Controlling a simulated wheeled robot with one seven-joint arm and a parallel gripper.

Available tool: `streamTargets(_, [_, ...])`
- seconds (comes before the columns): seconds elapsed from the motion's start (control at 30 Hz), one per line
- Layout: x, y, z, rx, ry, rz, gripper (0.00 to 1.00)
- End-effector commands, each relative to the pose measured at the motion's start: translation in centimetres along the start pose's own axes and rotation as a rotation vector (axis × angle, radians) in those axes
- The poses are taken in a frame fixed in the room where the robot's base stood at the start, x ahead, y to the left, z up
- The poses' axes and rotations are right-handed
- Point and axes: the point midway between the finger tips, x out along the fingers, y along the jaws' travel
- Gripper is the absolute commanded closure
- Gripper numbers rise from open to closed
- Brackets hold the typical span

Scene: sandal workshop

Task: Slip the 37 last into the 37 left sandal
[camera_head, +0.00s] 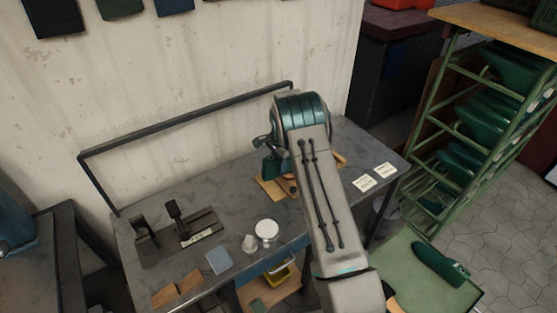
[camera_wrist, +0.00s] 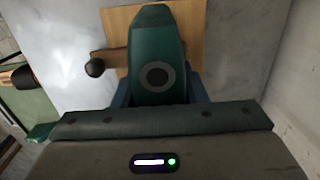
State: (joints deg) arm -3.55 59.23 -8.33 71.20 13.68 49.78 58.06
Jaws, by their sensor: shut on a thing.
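My gripper (camera_wrist: 160,92) is shut on a green last (camera_wrist: 156,35), which has a dark round mark on its top. Blue finger parts show on both sides of it in the wrist view. The last is over a light wooden board (camera_wrist: 190,30) on the grey bench. In the head view my arm hides most of the gripper, and part of the green last (camera_head: 271,167) shows left of the arm above the board (camera_head: 267,188). A small brown piece shows there, but I cannot tell whether it is the sandal. Size marks are not readable. I cannot tell whether the last touches anything below.
Two pale cards (camera_head: 364,183) lie right of the board. A black fixture (camera_head: 178,230), a white round pot (camera_head: 266,230) and a blue-grey pad (camera_head: 219,260) stand on the bench's left. Another green last (camera_head: 440,262) lies on a green-topped surface. A green rack (camera_head: 455,130) stands right.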

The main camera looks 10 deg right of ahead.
Motion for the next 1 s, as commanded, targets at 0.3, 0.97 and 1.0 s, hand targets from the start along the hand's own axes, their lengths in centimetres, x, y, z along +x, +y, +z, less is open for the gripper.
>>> streamTargets(0.3, [0.6, -0.1, 0.0, 0.000, 0.000, -0.002, 0.85])
streamTargets(0.97, [2.2, -0.3, 0.2, 0.004, 0.007, -0.006, 0.85])
streamTargets(1.0, [2.2, -0.3, 0.2, 0.005, 0.007, -0.006, 0.85])
